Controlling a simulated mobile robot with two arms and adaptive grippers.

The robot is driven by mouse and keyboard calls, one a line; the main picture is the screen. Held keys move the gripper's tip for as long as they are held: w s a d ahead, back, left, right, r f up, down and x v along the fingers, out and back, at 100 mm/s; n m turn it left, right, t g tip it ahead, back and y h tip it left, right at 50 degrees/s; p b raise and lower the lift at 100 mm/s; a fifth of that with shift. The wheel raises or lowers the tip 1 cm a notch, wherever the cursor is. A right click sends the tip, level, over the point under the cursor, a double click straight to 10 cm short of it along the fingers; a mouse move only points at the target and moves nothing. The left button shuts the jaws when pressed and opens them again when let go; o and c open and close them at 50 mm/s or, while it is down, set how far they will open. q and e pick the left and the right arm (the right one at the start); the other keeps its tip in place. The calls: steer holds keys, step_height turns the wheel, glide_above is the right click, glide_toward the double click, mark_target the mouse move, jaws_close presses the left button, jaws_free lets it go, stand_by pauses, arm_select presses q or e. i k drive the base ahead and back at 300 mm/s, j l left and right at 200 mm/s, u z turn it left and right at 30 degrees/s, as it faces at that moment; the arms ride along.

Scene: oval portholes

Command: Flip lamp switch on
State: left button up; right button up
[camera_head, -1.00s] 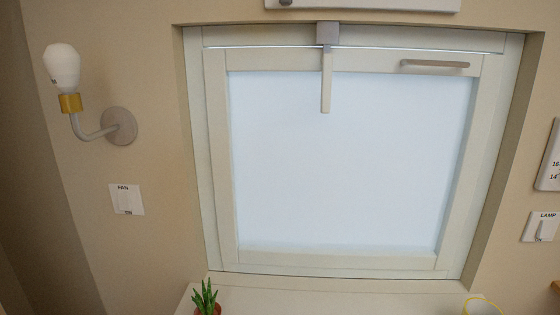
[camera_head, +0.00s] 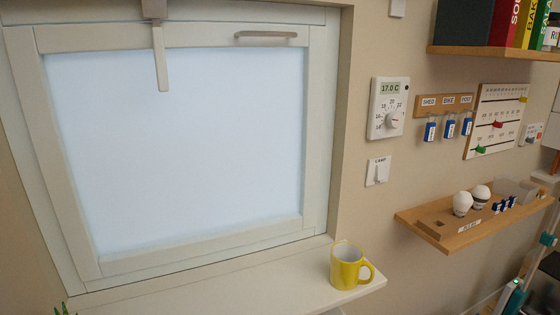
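The lamp switch (camera_head: 378,171) is a white wall plate with a rocker and a small label reading LAMP. It is on the beige wall right of the window, below the thermostat. I cannot tell from here which way its rocker is set. The lamp itself is out of view now. Neither of my grippers is in view.
A thermostat (camera_head: 388,108) reading 17.0 C hangs above the switch. A yellow mug (camera_head: 348,266) stands on the window sill (camera_head: 270,296) below it. To the right are a key rack (camera_head: 443,105), a wooden shelf (camera_head: 440,238) with bulbs, and an upper shelf (camera_head: 490,51) with books.

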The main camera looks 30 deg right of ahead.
mark_target(380, 173)
steer(key=z, duration=1.4)
